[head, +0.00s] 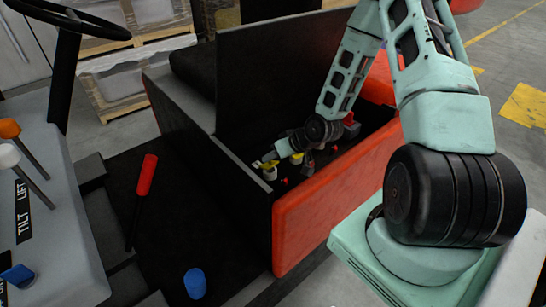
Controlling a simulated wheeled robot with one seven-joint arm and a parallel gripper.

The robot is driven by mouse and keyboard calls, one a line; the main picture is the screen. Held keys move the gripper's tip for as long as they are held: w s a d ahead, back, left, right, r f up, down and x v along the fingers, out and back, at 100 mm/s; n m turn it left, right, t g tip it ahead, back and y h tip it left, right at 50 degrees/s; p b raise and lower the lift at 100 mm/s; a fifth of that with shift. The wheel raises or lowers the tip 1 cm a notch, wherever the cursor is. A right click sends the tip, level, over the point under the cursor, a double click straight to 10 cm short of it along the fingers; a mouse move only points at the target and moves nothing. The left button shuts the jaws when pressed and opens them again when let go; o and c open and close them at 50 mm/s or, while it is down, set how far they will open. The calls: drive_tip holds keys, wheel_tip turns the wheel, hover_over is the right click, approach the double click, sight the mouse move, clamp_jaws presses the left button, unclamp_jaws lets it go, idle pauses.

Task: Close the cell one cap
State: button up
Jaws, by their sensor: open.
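My gripper (259,164) is inside the open battery compartment (258,205) of a forklift-like vehicle, low near the compartment's left side. It is open. A small white and yellow cap (270,173) is right by the fingertips; I cannot tell whether they touch it or whether it is raised or shut. A second white and yellow cap (297,158) is a little to the right, partly behind my wrist. I cannot tell from the picture which of these is cell one. My arm hides part of the compartment.
A raised black lid (265,75) stands behind the compartment. A red-orange body panel (325,205) forms its near right wall. Small red fittings (308,168) lie among the caps. A red-handled lever (146,176) and steering wheel (70,18) are at left.

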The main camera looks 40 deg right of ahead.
drive_tip(key=p+v, duration=0.8)
drive_tip(key=v, duration=0.8)
drive_tip(key=shift+p, duration=0.4)
